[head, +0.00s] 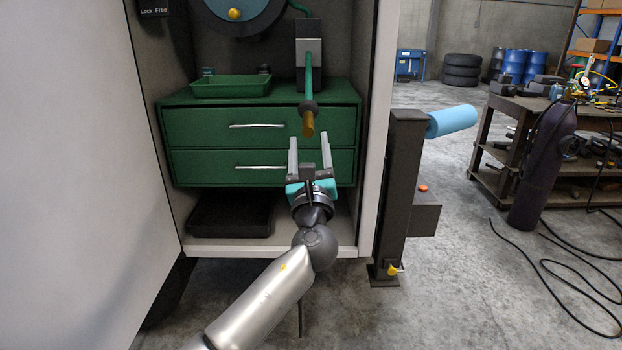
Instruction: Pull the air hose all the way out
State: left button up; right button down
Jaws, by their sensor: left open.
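The green air hose (308,76) hangs out of a grey guide block (308,44) inside the cabinet. It ends in a dark collar and a brass-coloured fitting (308,124). Part of the blue hose reel (238,20) shows at the top of the cabinet. My left gripper (309,148) is open and points up into the cabinet, with its two fingers just below the brass fitting in the picture. Nothing shows between the fingers. The exact depth gap to the fitting is hard to tell. My right gripper is not in view.
Behind is a green drawer unit (190,145) with a green tray (231,86) on top. The white cabinet door (75,170) stands at left. A dark post (402,190) with a blue roll (451,120) stands at right. Floor beyond it is partly clear.

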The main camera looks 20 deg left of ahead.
pick_arm(q)
jog(key=v, duration=0.8)
jog(key=shift+s+d, duration=0.15)
jog(key=shift+s, duration=0.2)
jog(key=shift+f, duration=0.1)
